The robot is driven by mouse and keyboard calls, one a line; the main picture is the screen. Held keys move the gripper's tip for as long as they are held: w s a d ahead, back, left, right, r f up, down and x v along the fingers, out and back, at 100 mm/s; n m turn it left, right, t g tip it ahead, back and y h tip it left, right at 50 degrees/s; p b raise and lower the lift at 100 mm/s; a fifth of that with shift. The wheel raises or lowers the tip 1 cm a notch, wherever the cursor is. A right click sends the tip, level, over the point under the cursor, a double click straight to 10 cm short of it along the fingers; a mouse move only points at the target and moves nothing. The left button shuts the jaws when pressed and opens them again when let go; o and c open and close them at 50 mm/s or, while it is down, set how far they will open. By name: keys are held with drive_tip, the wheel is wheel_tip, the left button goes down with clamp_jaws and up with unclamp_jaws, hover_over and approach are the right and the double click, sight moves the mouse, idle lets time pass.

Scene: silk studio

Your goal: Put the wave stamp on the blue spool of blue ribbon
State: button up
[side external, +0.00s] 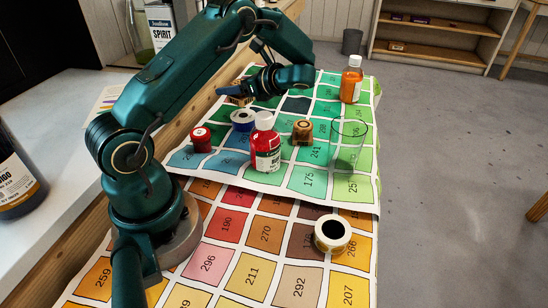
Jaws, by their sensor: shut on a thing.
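My gripper (236,93) hangs above the far left part of the green chart, with its fingers shut on a small brown wooden block, which I take to be the wave stamp (239,100). The fingers and arm hide part of it, and its pattern is too small to read. The blue spool of blue ribbon (242,125) stands on the chart, just below and nearer than the block in the picture. A gap between block and spool cannot be judged from this view.
A red spool (201,139), a red bottle (265,150) and a brown wooden piece (303,131) stand close by. A clear glass (348,145), an orange bottle (351,82) and a cream roll (332,234) are farther right. The colour chart (211,271) in front is mostly clear.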

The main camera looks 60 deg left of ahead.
sight(235, 100)
drive_tip(key=shift+f, duration=1.95)
drive_tip(key=shift+f, duration=0.1)
drive_tip(key=o, duration=1.4)
drive_tip(key=shift+c, duration=0.2)
drive_tip(key=v, duration=1.2)
